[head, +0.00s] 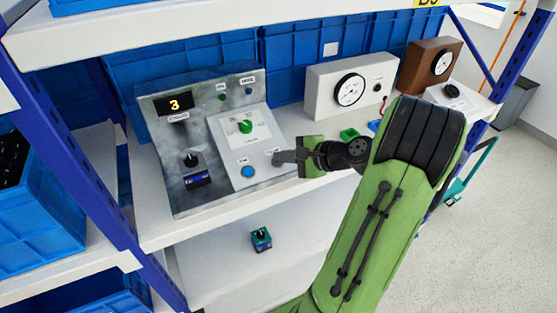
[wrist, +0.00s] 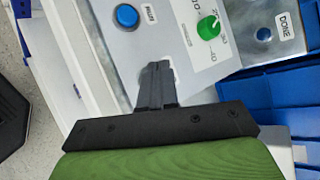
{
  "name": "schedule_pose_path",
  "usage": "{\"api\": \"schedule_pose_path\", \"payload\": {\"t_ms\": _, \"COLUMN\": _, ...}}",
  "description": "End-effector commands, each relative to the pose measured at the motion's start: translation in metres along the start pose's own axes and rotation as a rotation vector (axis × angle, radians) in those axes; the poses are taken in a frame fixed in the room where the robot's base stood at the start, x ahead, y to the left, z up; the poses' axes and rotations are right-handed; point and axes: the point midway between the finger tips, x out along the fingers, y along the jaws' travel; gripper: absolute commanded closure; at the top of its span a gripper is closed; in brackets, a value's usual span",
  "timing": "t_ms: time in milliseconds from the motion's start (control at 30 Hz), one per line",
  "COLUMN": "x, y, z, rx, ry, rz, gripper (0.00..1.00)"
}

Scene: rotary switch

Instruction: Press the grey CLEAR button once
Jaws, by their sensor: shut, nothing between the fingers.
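A white control box (head: 223,140) with a green rotary knob (head: 245,127) and a blue button (head: 248,172) sits on a grey metal panel. My gripper (head: 280,157) is shut and empty, with its fingertips at the box's lower right corner. In the wrist view the shut fingertips (wrist: 157,70) lie over the box face, below the blue button (wrist: 126,15) and the green knob (wrist: 208,28). I cannot make out the grey CLEAR button; the fingers may hide it. I cannot tell whether the fingertips touch the box.
The metal panel (head: 163,138) also carries a display (head: 175,104) reading 3, a black knob (head: 191,159) and a DONE button (head: 249,91). A white meter box (head: 325,91) and a brown meter box (head: 415,65) stand to the right. Blue bins (head: 195,62) line the back of the shelf.

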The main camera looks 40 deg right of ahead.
Motion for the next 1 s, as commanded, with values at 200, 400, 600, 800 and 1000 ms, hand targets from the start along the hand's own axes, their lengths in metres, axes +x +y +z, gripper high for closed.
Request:
{"api": "schedule_pose_path", "payload": {"t_ms": 200, "x": 0.0019, "y": 0.0014, "z": -0.0013, "rx": 0.0, "ry": 0.0, "rz": 0.0, "gripper": 1.0}}
{"api": "schedule_pose_path", "payload": {"t_ms": 400, "x": 0.0036, "y": 0.0026, "z": -0.0025, "rx": 0.0, "ry": 0.0, "rz": 0.0, "gripper": 1.0}}
{"api": "schedule_pose_path", "payload": {"t_ms": 600, "x": 0.0054, "y": 0.0039, "z": -0.0039, "rx": 0.0, "ry": 0.0, "rz": 0.0, "gripper": 1.0}}
{"api": "schedule_pose_path", "payload": {"t_ms": 800, "x": 0.0061, "y": 0.0045, "z": -0.0046, "rx": 0.001, "ry": 0.0, "rz": 0.0, "gripper": 1.0}}
{"api": "schedule_pose_path", "payload": {"t_ms": 1000, "x": 0.0056, "y": 0.0041, "z": -0.0043, "rx": 0.001, "ry": 0.001, "rz": 0.001, "gripper": 1.0}}
